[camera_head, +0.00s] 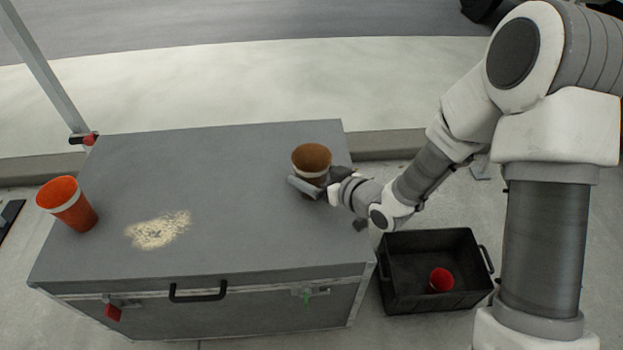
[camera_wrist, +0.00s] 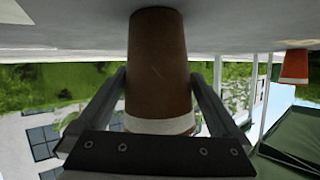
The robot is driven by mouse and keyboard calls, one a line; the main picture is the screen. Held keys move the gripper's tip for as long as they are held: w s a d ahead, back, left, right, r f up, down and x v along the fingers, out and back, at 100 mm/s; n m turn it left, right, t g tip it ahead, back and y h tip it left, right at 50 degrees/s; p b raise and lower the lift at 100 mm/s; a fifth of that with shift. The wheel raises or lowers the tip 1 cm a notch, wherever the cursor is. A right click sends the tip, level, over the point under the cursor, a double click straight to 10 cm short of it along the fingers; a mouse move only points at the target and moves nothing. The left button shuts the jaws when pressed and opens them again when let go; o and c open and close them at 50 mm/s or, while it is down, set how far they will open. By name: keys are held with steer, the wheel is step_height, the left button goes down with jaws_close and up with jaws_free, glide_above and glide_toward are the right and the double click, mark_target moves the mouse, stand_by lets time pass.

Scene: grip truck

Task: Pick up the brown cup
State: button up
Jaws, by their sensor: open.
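The brown cup (camera_head: 311,160) stands on the grey case (camera_head: 215,160) near its right end and has a white band. In the wrist view the brown cup (camera_wrist: 158,70) appears upside down, between the two fingers. My gripper (camera_head: 312,188) is at the cup's near side, low by the case top. In the wrist view my gripper (camera_wrist: 160,90) is open, with one finger on each side of the cup. A gap shows beside the cup on both sides, and I cannot tell of any contact.
An orange cup (camera_head: 68,204) with a white band stands at the case's left end; it also shows in the wrist view (camera_wrist: 294,66). A black crate (camera_head: 432,304) with a red cup (camera_head: 441,280) inside is on the floor right of the case.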

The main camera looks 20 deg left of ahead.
steer(key=shift+w+a+f, duration=0.1)
steer(key=shift+w+a, duration=0.05)
steer(key=shift+a, duration=0.15)
steer(key=c, duration=1)
steer(key=shift+c, duration=0.2)
